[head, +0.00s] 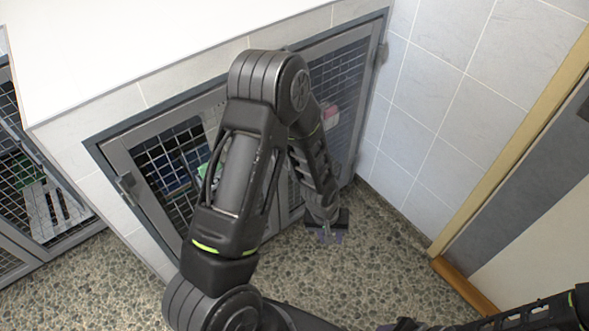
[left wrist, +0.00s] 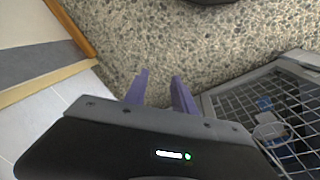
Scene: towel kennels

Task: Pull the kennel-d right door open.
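The kennel's right door (head: 345,85) is a grey-framed mesh panel under the white counter, beside the tiled wall. It looks closed, but my left arm covers its left side and the middle of the kennel front. My left gripper (head: 326,236) points down low in front of the doors, over the pebbled floor. In the left wrist view its two purple fingers (left wrist: 158,72) stand apart with nothing between them. A mesh door (left wrist: 285,105) with a grey tab-like fitting (left wrist: 269,130) lies to their right, apart from the fingers. My right gripper (head: 402,324) is only partly visible at the bottom edge.
The left mesh door (head: 175,160) sits beside the right one, with coloured items behind the mesh. A tiled wall (head: 430,90) closes off the right side, with a wood-trimmed door (head: 530,190) further right. The pebbled floor (head: 370,265) in front is clear.

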